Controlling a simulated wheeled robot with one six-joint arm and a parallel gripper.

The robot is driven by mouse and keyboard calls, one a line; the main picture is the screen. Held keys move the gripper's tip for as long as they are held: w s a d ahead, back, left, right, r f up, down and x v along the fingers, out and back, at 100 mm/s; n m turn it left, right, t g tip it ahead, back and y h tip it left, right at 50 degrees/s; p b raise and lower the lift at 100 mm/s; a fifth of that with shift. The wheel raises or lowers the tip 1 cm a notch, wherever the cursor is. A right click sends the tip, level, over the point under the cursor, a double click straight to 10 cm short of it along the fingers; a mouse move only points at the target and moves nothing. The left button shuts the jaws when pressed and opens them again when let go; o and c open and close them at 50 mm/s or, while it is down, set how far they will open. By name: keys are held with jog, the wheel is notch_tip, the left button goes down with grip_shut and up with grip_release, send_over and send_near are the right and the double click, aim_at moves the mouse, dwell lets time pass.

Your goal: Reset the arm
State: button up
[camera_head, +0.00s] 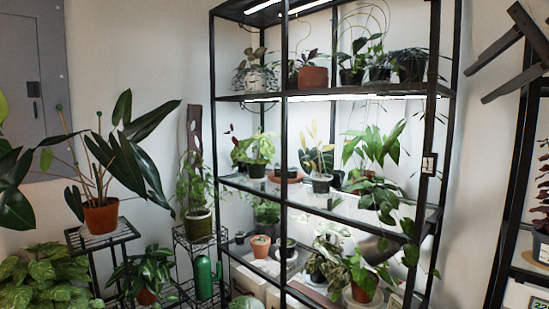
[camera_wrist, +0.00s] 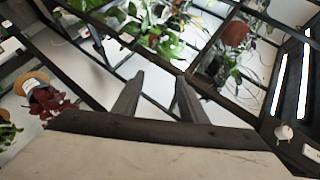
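My gripper (camera_wrist: 159,76) shows in the wrist view as two dark fingers, apart, with nothing held between them. Beyond the fingertips are pale wall, dark shelf bars and green leaves, seen at a steep tilt. The task names no other object.
A black shelf rack (camera_head: 286,150) holds several potted plants on its tiers. A dark frame (camera_head: 507,220) stands at the right edge.

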jog(key=s+a+f+n+g, duration=0.2)
jog(key=s+a+f+n, duration=0.1)
jog(key=f, duration=1.5)
jog(key=s+a+f+n+g, duration=0.3)
jog(key=f+n, duration=0.3)
jog(key=f, duration=1.2)
jog(key=s+a+f+n+g, duration=0.2)
jog(key=s+a+f+n, duration=0.2)
jog(key=f, duration=1.4)
jog(key=shift+s+f+n+g+h, duration=0.4)
jog(key=shift+s, duration=0.3)
